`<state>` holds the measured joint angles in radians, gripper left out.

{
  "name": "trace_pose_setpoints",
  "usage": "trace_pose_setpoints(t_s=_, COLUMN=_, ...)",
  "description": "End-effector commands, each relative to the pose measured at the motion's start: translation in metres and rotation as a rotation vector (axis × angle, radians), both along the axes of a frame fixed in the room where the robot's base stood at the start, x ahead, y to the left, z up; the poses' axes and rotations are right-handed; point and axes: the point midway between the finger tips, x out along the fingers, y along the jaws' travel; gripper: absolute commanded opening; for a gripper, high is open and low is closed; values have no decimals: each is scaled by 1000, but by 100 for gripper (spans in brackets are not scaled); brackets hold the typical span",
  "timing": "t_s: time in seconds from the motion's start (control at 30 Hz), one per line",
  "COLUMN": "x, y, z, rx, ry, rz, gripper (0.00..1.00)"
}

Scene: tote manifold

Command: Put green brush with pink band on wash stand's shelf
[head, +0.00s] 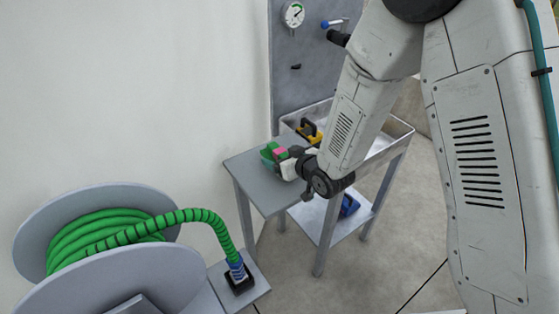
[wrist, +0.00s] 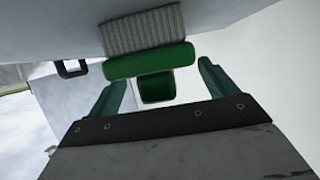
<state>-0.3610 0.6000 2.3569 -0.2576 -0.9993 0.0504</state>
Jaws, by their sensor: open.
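The green brush with the pink band (head: 268,154) is on the grey side board (head: 250,170) of the wash stand. In the wrist view the brush (wrist: 150,62) shows its green block, grey bristles and a green grip end; the pink band does not show there. My gripper (head: 288,160) is at the brush, partly hidden by my wrist. In the wrist view my gripper (wrist: 165,76) is open, with the green grip between its fingers and gaps on both sides. The wash stand's shelf (head: 308,216) is low, under the basin.
A yellow and black brush (head: 310,130) is at the basin (head: 403,130). A blue object (head: 349,205) lies on the low shelf. A green hose reel (head: 120,235) stands at the lower left. A gauge (head: 294,14) is on the back panel.

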Motion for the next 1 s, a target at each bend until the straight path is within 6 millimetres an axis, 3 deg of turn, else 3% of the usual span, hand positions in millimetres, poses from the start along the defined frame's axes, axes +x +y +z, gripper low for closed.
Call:
trace_pose_setpoints(t_s=0.13, x=12, y=9, z=-7, rx=-1, ry=1, rz=0, gripper=85)
trace_pose_setpoints(t_s=0.4, x=15, y=10, z=-7, rx=0, ry=1, rz=0, gripper=85)
trace_pose_setpoints(t_s=0.6, x=15, y=10, z=-7, rx=0, ry=1, rz=0, gripper=34)
trace_pose_setpoints(t_s=0.67, x=15, y=10, z=-7, rx=0, ry=0, rz=0, gripper=30)
trace_pose_setpoints(t_s=1.0, x=15, y=10, z=-3, rx=1, ry=-1, rz=0, gripper=30)
